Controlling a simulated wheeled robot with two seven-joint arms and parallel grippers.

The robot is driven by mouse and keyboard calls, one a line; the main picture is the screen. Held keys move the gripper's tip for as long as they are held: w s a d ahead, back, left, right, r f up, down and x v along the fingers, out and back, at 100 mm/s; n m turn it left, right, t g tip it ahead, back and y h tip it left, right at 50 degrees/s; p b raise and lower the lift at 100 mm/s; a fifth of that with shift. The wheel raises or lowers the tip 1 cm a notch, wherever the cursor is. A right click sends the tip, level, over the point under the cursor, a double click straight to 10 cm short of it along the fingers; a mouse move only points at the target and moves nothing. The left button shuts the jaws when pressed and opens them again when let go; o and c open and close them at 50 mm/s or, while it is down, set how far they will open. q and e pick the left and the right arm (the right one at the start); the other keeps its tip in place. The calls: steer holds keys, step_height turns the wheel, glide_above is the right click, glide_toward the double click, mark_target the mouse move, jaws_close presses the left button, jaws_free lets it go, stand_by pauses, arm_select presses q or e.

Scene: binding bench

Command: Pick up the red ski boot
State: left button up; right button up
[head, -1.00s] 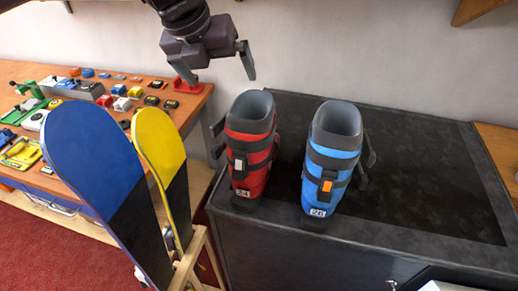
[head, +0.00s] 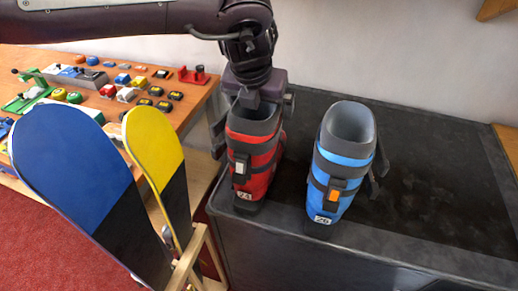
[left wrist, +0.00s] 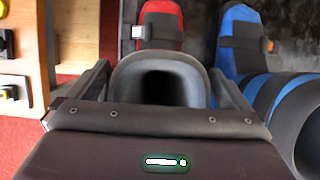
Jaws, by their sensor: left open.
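The red ski boot (head: 255,160), with a dark grey cuff and a "24" label, stands upright on the black bench top (head: 440,190). My left gripper (head: 265,102) is right over its cuff, coming down from above, open. In the left wrist view the boot's grey cuff opening (left wrist: 165,80) lies between the two fingers (left wrist: 160,85), one on each side. Whether the fingers touch the cuff I cannot tell. The gripper hides part of the boot's top rim in the head view. My right gripper does not show.
A blue ski boot (head: 345,160) stands close to the right of the red one. Blue (head: 75,160) and yellow (head: 155,145) skis stand in a wooden rack at front left. An orange table (head: 190,105) holds small coloured parts. The bench's right side is clear.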

arm_select(q)
steer(key=c, duration=0.8)
steer(key=shift+w+r, duration=0.1)
steer(key=shift+r, duration=0.05)
steer(key=shift+c, duration=1)
